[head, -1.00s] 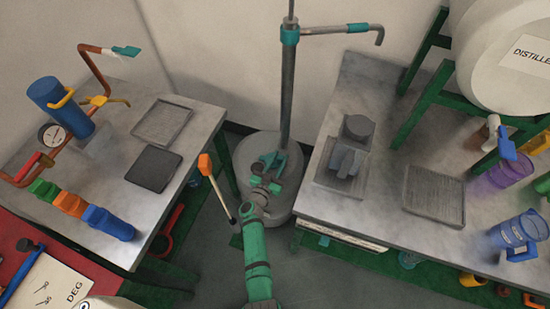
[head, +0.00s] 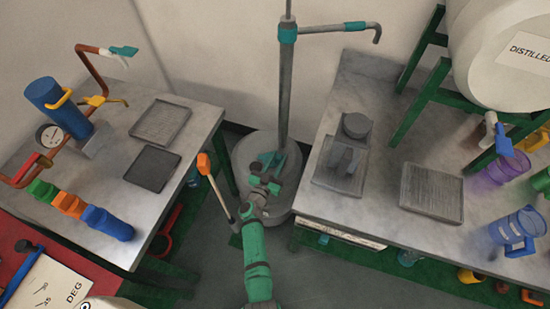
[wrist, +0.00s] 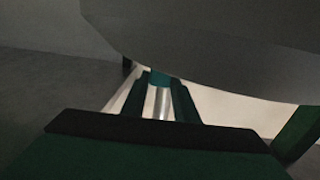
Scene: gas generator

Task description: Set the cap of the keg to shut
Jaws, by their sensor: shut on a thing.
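The keg (head: 250,158) is a grey, round-topped drum on the floor between the two tables. A tall metal pump column (head: 287,95) rises from its top. My gripper (head: 268,176) is low over the keg's top, at the foot of the column. The teal cap (head: 272,160) shows at the fingers and is partly covered by them. In the wrist view, my green fingers (wrist: 160,100) stand on either side of a teal piece (wrist: 159,78) with a shiny metal stem. They are shut on it. Whether the cap is open or closed cannot be told.
A wooden-handled tool with an orange end (head: 204,164) stands just left of the keg. The left table (head: 190,140) holds trays, pipes and a blue cylinder. The right table (head: 385,190) closely flanks the keg. A teal-banded spout (head: 355,27) reaches right above.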

